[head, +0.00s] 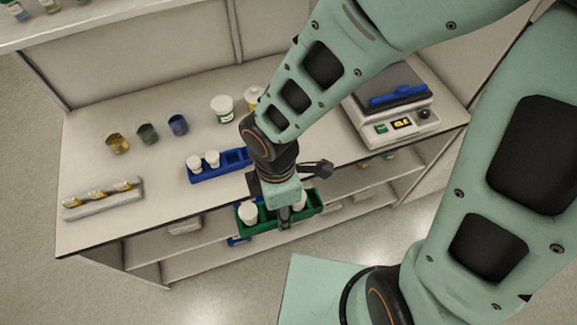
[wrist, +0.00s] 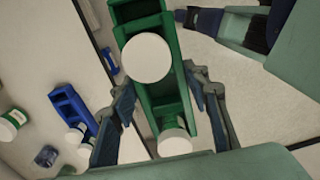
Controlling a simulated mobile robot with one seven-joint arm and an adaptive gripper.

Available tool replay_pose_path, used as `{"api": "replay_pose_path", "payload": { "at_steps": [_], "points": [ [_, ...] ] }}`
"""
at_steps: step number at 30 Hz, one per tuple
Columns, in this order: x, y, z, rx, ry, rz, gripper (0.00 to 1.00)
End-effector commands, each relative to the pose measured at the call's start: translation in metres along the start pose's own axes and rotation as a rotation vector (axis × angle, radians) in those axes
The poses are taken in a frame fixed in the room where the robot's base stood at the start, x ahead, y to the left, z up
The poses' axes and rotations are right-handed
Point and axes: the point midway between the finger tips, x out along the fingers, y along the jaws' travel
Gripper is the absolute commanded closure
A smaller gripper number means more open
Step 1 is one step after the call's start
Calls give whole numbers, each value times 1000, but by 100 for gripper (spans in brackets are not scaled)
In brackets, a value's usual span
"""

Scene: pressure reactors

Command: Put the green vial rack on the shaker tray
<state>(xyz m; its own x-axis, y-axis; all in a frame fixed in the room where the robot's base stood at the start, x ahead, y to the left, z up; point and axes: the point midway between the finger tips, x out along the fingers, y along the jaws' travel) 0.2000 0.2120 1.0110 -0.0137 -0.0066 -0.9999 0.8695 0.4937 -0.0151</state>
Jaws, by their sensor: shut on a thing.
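The green vial rack (head: 310,207) is in my gripper (head: 285,213), held up at the bench's front edge. It carries two white-capped vials, one on each side of the gripper. In the wrist view the green rack (wrist: 180,84) runs lengthwise between the fingers of my gripper (wrist: 162,88), which are shut on its sides. The shaker (head: 390,112) stands at the bench's right end, with a dark shaker tray (head: 372,86) on top. A blue object (head: 397,96) lies along the tray's front. My arm hides part of the tray's left side.
A blue rack (head: 207,175) with white-capped vials stands mid-bench, left of my gripper. Behind it are open jars (head: 147,133) and a white bottle (head: 222,108). A grey rack (head: 103,198) lies at the left. Bare bench (head: 345,150) shows in front of the shaker.

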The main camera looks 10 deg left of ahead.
Motion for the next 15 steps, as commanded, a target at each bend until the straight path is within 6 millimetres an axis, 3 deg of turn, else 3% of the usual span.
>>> {"api": "replay_pose_path", "payload": {
  "at_steps": [8,15],
  "points": [
    [-9,24,13,159,4,24,85],
    [-12,49,40,418,10,20,85]
  ]
}}
